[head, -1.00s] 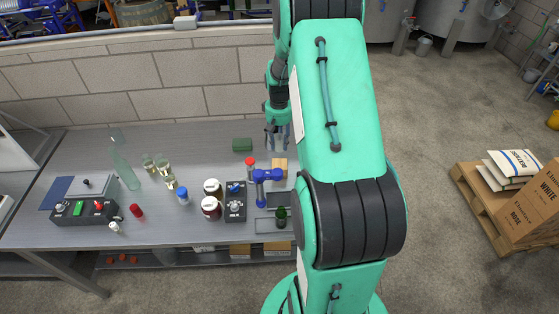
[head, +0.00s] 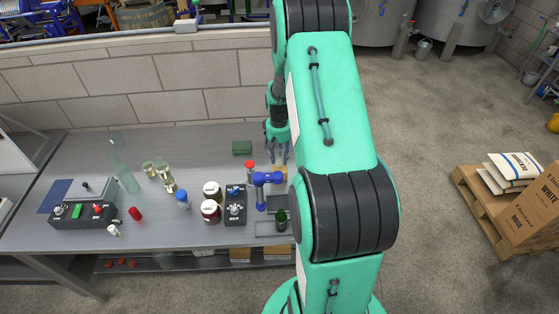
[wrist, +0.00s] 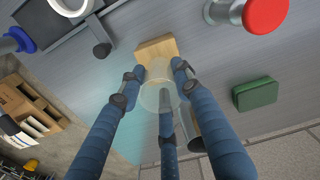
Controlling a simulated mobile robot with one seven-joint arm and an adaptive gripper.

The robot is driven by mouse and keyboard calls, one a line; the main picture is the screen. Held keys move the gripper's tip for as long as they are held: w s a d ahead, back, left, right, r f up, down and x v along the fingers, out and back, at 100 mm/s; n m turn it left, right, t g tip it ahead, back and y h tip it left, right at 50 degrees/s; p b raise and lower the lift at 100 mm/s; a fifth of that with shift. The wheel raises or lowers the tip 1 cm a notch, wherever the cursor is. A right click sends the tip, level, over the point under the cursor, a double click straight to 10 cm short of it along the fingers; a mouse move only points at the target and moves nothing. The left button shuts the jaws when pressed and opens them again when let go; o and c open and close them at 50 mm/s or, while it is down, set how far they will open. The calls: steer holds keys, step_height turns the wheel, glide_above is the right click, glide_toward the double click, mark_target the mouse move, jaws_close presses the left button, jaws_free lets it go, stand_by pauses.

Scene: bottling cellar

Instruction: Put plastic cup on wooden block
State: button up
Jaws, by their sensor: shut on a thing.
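My gripper (wrist: 158,88) is shut on a clear plastic cup (wrist: 161,97), with its blue fingers around the cup in the wrist view. In the head view my gripper (head: 278,158) is at the back of the bench, beside my large arm link. The light wooden block (wrist: 156,47) lies just beyond the cup in the wrist view. In the head view only part of the block (head: 281,169) shows below the fingertips. I cannot tell whether the cup touches the block. The fingers hide part of the cup.
A red-topped object (wrist: 265,14) and a green block (wrist: 255,94) stand near my gripper. A blue fitting (head: 266,178) and a dark green bottle (head: 281,218) are in front of it. Jars, glasses and a tall clear bottle (head: 122,165) stand further left.

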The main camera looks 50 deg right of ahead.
steer(key=shift+f, duration=0.95)
steer(key=shift+f, duration=0.1)
steer(key=o, duration=1.1)
steer(key=shift+o, duration=0.2)
step_height(320, 180, up, 12)
steer(key=p, duration=0.1)
steer(key=shift+w+a+r, duration=0.1)
steer(key=shift+r, duration=0.1)
